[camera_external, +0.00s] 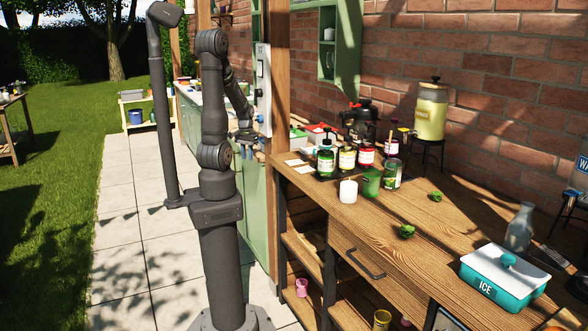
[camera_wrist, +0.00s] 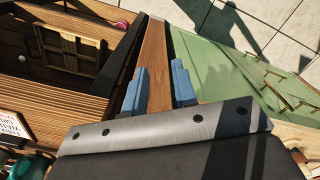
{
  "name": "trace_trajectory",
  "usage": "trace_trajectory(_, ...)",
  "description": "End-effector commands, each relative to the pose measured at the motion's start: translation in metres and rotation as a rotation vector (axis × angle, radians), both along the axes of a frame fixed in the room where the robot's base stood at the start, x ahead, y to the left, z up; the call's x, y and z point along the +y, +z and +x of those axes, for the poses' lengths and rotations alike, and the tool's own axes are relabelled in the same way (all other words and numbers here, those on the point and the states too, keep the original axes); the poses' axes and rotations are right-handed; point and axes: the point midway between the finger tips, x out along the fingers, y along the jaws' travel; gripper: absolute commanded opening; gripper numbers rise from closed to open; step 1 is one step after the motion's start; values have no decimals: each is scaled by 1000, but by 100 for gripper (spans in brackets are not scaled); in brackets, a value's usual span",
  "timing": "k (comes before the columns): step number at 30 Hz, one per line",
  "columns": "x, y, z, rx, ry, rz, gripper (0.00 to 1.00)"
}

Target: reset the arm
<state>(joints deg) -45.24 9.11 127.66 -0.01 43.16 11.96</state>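My arm is folded upright on its column, left of the wooden table. My gripper (camera_external: 246,136) hangs near the wooden post, by the back left end of the table. In the wrist view my gripper (camera_wrist: 159,70) shows two blue fingers set apart, with nothing held between them. The wooden post (camera_wrist: 156,48) is seen behind the gap; I cannot tell how far away it is.
The wooden table (camera_external: 425,235) bears several bottles and jars, a white candle (camera_external: 348,191), a green cup (camera_external: 372,183) and a teal ice box (camera_external: 504,279). Green cabinets (camera_external: 252,205) stand beyond the post. The paved path (camera_external: 130,215) left of my arm is clear.

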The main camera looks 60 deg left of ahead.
Motion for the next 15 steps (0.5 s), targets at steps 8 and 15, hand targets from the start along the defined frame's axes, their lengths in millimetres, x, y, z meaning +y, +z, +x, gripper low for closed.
trace_trajectory(8, -21, 8, 15, 0, -14, 0, 26)
trace_trajectory(15, -28, 10, 19, 1, -15, -1, 26)
